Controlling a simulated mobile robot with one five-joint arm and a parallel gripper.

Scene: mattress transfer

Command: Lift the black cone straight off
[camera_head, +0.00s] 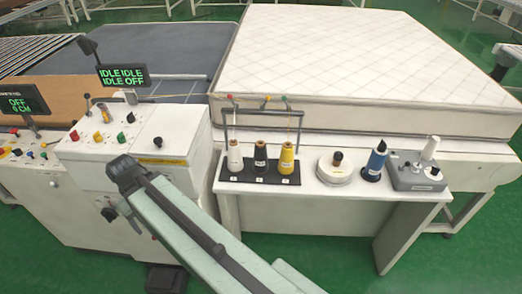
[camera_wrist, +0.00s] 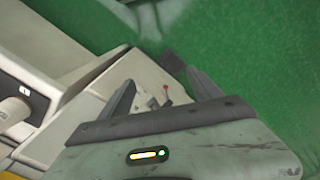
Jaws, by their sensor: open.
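The black cone (camera_head: 260,157) stands upright in the middle of a black rack (camera_head: 232,177), between a white cone (camera_head: 234,157) and a yellow cone (camera_head: 287,158). A thin thread guide frame rises behind them. My gripper (camera_wrist: 165,92) shows in the wrist view with its two dark fingers spread apart and nothing between them. I cannot make out the fingers in the head view, where my arm crosses the lower left, left of the rack. The black cone cannot be made out in the wrist view.
A white round holder (camera_head: 333,175), a blue cone (camera_head: 375,163) and a grey device (camera_head: 418,178) stand right of the rack on the white table (camera_head: 320,200). A mattress (camera_head: 340,55) lies behind. A control cabinet (camera_head: 130,150) with buttons stands left.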

